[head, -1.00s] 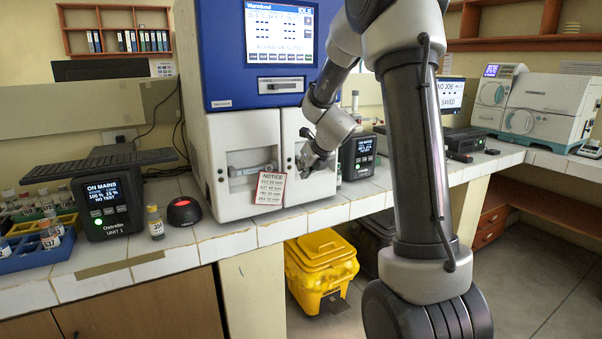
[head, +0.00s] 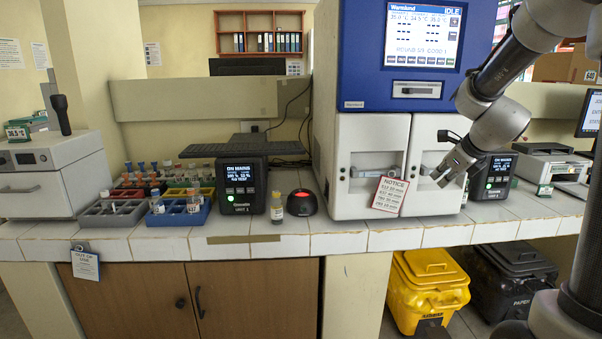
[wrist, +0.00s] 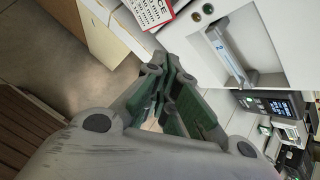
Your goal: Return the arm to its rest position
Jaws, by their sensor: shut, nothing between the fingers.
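My gripper (head: 452,172) is shut and empty at the end of my arm, on the right side of the head view. It hangs in front of the right door of the blue and white incubator (head: 428,88), apart from the bench. In the wrist view, the fingers of my gripper (wrist: 165,75) are together, with the white door and its handle (wrist: 230,55) beyond them to the right. The arm is bent, reaching in from the right edge of the head view.
A notice card (head: 390,193) hangs on the incubator front. A small vial (head: 277,208), a red-topped device (head: 302,202) and a display unit (head: 241,186) stand left on the tiled bench. Tube racks (head: 180,210) lie farther left. A yellow bin (head: 428,285) stands below the bench.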

